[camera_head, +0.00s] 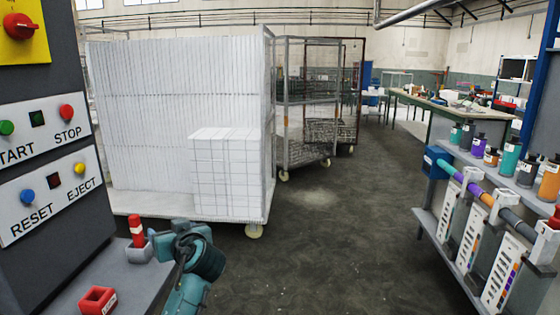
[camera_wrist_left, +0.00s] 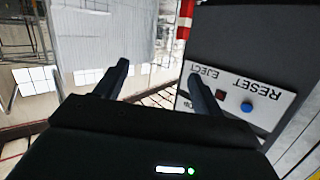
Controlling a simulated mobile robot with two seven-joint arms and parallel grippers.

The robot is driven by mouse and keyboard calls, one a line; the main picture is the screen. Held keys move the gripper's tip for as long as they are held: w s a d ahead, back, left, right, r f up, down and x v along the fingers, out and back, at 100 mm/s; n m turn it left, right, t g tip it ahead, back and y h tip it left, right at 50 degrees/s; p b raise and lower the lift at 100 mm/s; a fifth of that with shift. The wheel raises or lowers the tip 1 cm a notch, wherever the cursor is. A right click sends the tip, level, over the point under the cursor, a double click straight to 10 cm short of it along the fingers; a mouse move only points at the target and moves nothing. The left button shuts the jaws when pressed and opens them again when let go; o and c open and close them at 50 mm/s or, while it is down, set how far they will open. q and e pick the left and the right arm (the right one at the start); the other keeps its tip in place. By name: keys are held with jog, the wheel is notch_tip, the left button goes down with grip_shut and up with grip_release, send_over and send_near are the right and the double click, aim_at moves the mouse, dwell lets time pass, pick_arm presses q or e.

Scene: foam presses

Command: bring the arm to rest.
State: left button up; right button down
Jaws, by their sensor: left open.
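My left arm (camera_head: 188,285) shows at the bottom of the head view, teal and dark, beside the grey ledge of the press. In the left wrist view, my left gripper (camera_wrist_left: 160,73) has its two dark fingers apart, with nothing between them. The press's control panel (camera_wrist_left: 235,92) appears upside down to the right of the fingers. My right gripper is in neither view.
The press panel (camera_head: 45,165) stands at the left. A red cylinder (camera_head: 136,230) in a grey holder and a red open block (camera_head: 98,299) are on its ledge. A cart (camera_head: 160,205) carries white foam blocks. A shelf of bottles (camera_head: 440,228) stands right. Floor between is clear.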

pick_arm(q)
jog(key=s+d+f+m+h, duration=0.2)
jog(key=s+f+m+h, duration=0.15)
jog(key=s+f, duration=0.55)
jog(key=s+d+f+m+h, duration=0.3)
jog(key=s+f+h, duration=0.15)
jog(key=f, duration=0.95)
jog(key=s+d+f+m+g+h, duration=0.1)
jog(key=s+d+f+h, duration=0.1)
jog(key=s, duration=0.8)
jog(key=s+d+f+m+g+h, duration=0.1)
jog(key=s+f, duration=0.4)
jog(key=s, duration=0.6)
jog(key=shift+d+h, duration=0.45)
jog(key=shift+h, duration=0.15)
